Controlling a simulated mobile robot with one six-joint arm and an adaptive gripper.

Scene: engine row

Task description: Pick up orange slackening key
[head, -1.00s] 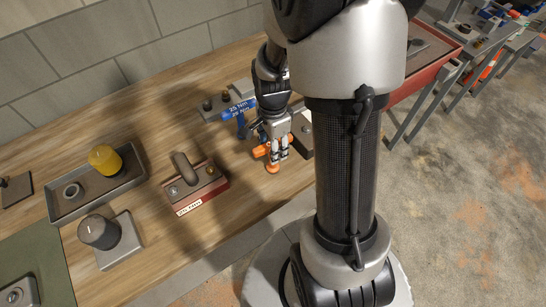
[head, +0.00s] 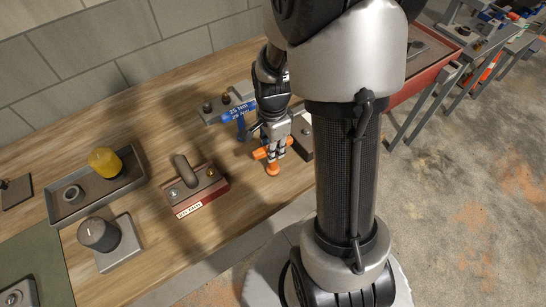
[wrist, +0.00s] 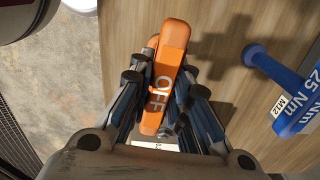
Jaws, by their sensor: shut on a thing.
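The orange slackening key (wrist: 170,58) is marked "OFF" and lies between the two fingers of my gripper (wrist: 158,95) in the wrist view. In the head view the key (head: 272,169) shows as orange ends around and below the fingertips. My gripper (head: 275,150) points down at the bench and is shut on the key. The fingers hide part of the key, and I cannot tell whether it touches the bench.
A red-based block with a handle (head: 195,188) stands left. A grey tray (head: 122,190) holds a yellow-capped item. Bare wood (head: 245,190) lies between.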

